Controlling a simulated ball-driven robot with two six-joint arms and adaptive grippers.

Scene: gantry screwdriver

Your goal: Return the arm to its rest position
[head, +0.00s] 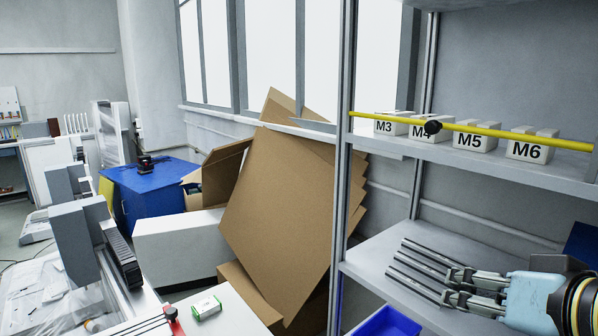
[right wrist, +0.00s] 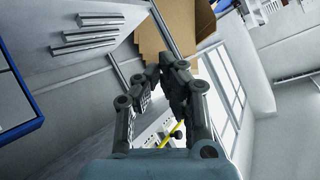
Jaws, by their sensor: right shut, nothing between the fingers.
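My right gripper (head: 456,288) is at the lower right of the head view, in front of the middle shelf (head: 375,252). In the right wrist view its fingers (right wrist: 167,72) are drawn together with nothing between them. Several grey metal bars (head: 418,268) lie on that shelf beside the fingers in the head view. They also show at the upper left of the right wrist view (right wrist: 90,38). I cannot tell from the head view whether the fingers touch them. My left gripper is not in view.
White boxes labelled M3 (head: 384,126) to M6 (head: 530,150) stand on the upper shelf behind a yellow bar (head: 490,130). A blue bin (head: 385,322) is below. Cardboard sheets (head: 290,200) lean beside the shelf post (head: 342,180). A small white-green box (head: 206,305) sits on a table.

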